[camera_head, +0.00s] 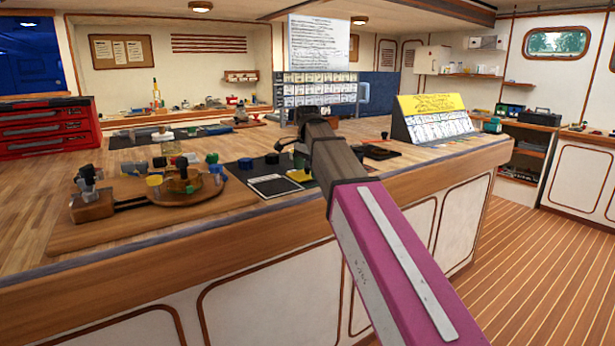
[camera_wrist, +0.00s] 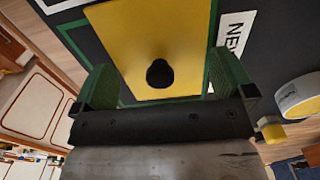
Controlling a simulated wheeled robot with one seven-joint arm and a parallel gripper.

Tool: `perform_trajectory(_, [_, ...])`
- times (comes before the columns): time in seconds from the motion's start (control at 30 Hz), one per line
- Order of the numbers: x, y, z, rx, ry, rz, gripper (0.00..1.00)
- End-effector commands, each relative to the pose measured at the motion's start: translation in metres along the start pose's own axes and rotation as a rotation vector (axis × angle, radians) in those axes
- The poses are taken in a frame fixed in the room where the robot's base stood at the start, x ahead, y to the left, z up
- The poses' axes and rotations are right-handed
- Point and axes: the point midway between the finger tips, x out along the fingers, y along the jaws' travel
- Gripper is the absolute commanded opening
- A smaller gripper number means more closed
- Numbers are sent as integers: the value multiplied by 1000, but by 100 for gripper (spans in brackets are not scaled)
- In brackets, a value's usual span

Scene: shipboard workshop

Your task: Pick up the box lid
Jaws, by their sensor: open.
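The box lid (camera_wrist: 150,35) is a flat yellow plate with a round black knob (camera_wrist: 160,73), seen in the wrist view on a dark surface with green edging. In the head view, a yellow patch that looks like the lid (camera_head: 299,176) shows on the counter, partly covered. My gripper (camera_wrist: 165,82) is open, with its green fingers on either side of the knob and nothing gripped. I cannot tell how far the fingertips are above the lid. In the head view my gripper (camera_head: 292,147) is over the dark mat, mostly hidden by my arm.
A wooden board with a round fixture (camera_head: 180,187) stands left on the counter (camera_head: 150,235). A yellow-topped card display (camera_head: 433,118) stands right. A white label (camera_wrist: 235,35) and a pale round object (camera_wrist: 300,96) lie beside the lid.

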Motion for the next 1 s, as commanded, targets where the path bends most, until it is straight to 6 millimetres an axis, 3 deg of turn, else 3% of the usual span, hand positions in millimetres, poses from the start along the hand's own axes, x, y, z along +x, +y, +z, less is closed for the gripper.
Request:
perform_trajectory(0.27, [8,0,0,0,0,0,100])
perform_trajectory(0.37, [8,0,0,0,0,0,74])
perform_trajectory(0.4, [8,0,0,0,0,0,70])
perform_trajectory(0.77, [6,-1,-2,0,0,0,70])
perform_trajectory(1.0, [-8,-7,-12,0,0,-1,70])
